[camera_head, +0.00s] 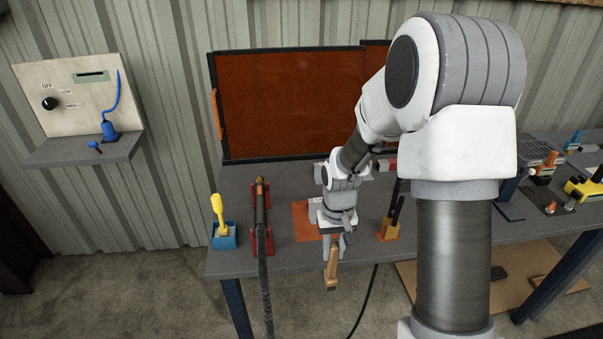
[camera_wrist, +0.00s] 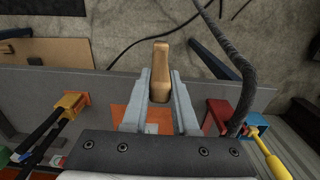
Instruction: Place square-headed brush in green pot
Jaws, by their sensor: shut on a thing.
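My gripper (camera_head: 336,238) is shut on a wooden tool (camera_head: 331,272), likely the brush, and holds it over the front edge of the workbench. The tool hangs below the fingers in the head view. In the wrist view, its tan wooden end (camera_wrist: 161,62) sticks out past my gripper (camera_wrist: 160,92). Its head shape cannot be told. A blue-teal pot (camera_head: 224,242) with a yellow-handled tool (camera_head: 218,210) stands at the bench's left end. An orange pot (camera_head: 387,235) with dark-handled tools stands right of my gripper.
A red stand (camera_head: 263,246) holds a torch-like rod (camera_head: 260,200) with a hanging cable. An orange mat (camera_head: 303,222) lies on the bench (camera_head: 230,265). A brown screen (camera_head: 285,100) rises behind. Various tools stand at the right.

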